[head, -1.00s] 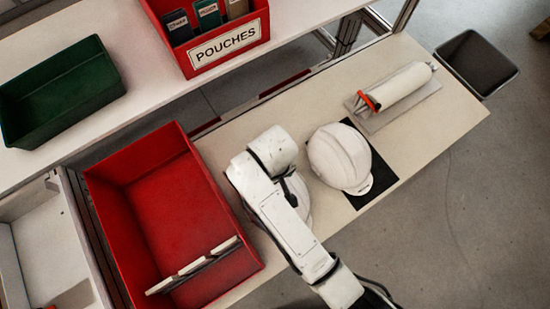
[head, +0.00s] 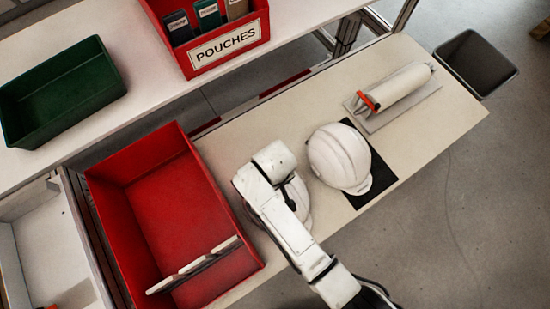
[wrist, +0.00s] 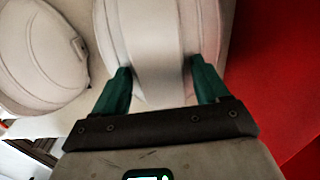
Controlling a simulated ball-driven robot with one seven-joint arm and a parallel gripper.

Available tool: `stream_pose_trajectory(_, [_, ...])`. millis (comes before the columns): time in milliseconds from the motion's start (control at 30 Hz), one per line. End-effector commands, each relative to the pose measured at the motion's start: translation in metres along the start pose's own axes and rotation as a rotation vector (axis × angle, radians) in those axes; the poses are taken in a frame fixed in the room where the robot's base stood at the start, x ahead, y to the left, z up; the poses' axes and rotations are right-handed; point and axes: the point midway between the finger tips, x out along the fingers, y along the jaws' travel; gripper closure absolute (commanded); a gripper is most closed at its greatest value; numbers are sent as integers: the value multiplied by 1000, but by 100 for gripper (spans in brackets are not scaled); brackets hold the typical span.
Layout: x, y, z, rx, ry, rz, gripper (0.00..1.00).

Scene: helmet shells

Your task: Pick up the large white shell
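One white helmet shell (head: 302,192) lies on the bench beside the red bin, mostly hidden under my arm in the head view. In the wrist view this shell (wrist: 155,45) is directly ahead, with a raised band down its middle. My gripper (wrist: 160,75) has its green fingers spread, one on each side of the band, close to the shell; contact is unclear. A second white shell (head: 338,155) sits on a black mat; it also shows at the left of the wrist view (wrist: 38,55). Which shell is larger is hard to tell.
A red bin (head: 112,200) with upright white pieces stands left of my arm. A white cylinder (head: 400,86) with an orange part lies on a grey plate at the bench's far right. A shelf with a green tray (head: 65,110) and a red POUCHES box (head: 228,47) runs behind.

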Motion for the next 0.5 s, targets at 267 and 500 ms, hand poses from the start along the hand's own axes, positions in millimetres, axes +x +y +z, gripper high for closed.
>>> stream_pose_trajectory(267, [0, 0, 0, 0, 0, 0, 53])
stream_pose_trajectory(500, [0, 0, 0, 0, -1, 0, 76])
